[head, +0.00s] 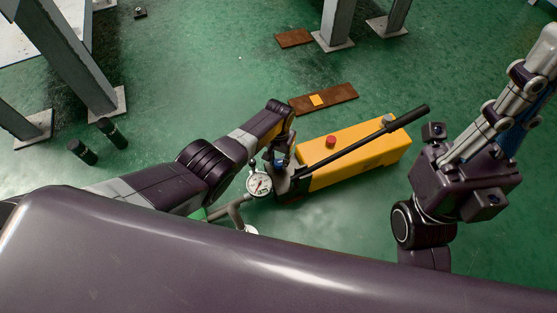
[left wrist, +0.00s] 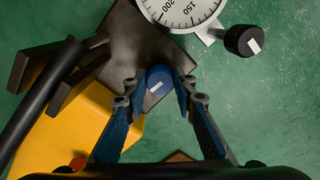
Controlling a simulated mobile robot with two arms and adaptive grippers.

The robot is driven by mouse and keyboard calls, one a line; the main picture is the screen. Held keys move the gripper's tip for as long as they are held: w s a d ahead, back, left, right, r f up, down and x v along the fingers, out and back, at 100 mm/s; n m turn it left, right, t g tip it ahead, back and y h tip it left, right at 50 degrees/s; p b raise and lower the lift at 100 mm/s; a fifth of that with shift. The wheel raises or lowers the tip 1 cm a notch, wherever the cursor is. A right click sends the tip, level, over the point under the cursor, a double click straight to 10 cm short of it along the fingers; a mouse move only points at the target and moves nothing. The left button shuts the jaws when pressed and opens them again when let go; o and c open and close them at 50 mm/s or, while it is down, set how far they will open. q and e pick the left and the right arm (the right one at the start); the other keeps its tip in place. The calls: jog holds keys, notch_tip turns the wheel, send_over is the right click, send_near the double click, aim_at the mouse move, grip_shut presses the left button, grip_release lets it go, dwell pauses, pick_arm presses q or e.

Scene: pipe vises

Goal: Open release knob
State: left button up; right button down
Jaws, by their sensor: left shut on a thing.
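A yellow hydraulic hand pump (head: 355,153) lies on the floor with a dark metal head at its left end. A blue knob (left wrist: 159,80) with a white mark sits on that head. My left gripper (left wrist: 156,90) has its two blue fingers on either side of this knob and is shut on it. In the head view the left gripper (head: 277,158) reaches down onto the pump head, and the knob is small there. A black knob (left wrist: 245,41) with a white mark stands beside the gauge, apart from the fingers. My right gripper (head: 515,95) is at the right edge; its fingertips are unclear.
A round white pressure gauge (head: 259,184) is at the left end of the pump. A long black lever (head: 365,138) runs diagonally over the pump. Grey steel posts (head: 72,58) stand at the upper left. A rusty plate (head: 335,97) lies behind. Green floor is free around the pump.

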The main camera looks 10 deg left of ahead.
aim_at(279, 162)
pick_arm(q)
jog(key=o, duration=1.2)
jog(key=shift+c, duration=0.2)
notch_tip(279, 162, up, 12)
dwell(0.3)
